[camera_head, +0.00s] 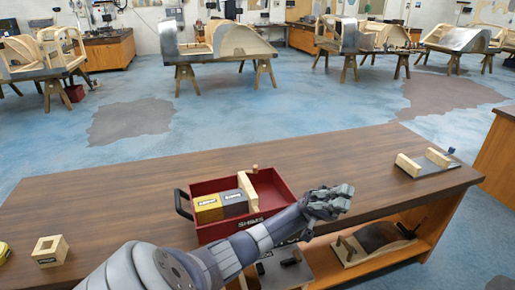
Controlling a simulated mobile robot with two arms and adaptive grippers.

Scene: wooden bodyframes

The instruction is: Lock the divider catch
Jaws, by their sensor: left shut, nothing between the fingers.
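A red tray (287,197) with a black handle stands on the wooden workbench. A pale wooden divider (247,190) crosses the tray, with a small wooden knob (255,168) at its far end. A yellow box (208,207) and a grey box (233,203) sit left of the divider. The tray's right part looks empty where it shows. My left gripper (343,194) is shut and empty, just right of the tray. My left arm hides the tray's near right corner. I cannot tell how the catch stands. My right gripper is out of view.
A wooden block with a square hole (49,251) and a yellow round item (4,252) lie at the left. A grey plate with wooden bars (428,161) lies at the right end. The bench (110,195) between is clear. A lower shelf holds parts.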

